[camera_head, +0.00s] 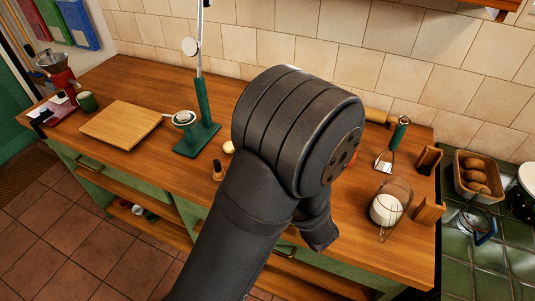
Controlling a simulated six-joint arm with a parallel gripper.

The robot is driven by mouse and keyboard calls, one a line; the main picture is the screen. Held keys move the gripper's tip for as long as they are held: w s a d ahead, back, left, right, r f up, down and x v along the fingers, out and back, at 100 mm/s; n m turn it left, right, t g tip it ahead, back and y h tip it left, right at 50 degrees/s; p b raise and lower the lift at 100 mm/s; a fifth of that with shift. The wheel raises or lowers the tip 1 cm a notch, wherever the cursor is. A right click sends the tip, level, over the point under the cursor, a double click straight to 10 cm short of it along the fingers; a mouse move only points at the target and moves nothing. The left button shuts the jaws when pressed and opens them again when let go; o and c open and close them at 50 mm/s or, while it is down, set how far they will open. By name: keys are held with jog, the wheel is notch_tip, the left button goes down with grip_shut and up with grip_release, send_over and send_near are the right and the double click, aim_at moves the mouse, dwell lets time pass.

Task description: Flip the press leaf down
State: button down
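A green press-like stand (197,138) is on the wooden counter, left of my arm. It has a flat base and an upright green post. A long silver lever (199,60) rises from the post past the top edge of the picture, with a pale round piece beside it. A round silver and green plate (185,118) sits low at the stand's left. I cannot tell for sure which part is the leaf. My dark arm fills the middle of the view and hides the counter behind it. My gripper does not show.
A wooden board (120,129) lies left of the stand. A green mug (87,102) and a red grinder-like device (60,80) are farther left. A small dark bottle (218,171) stands near the front edge.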

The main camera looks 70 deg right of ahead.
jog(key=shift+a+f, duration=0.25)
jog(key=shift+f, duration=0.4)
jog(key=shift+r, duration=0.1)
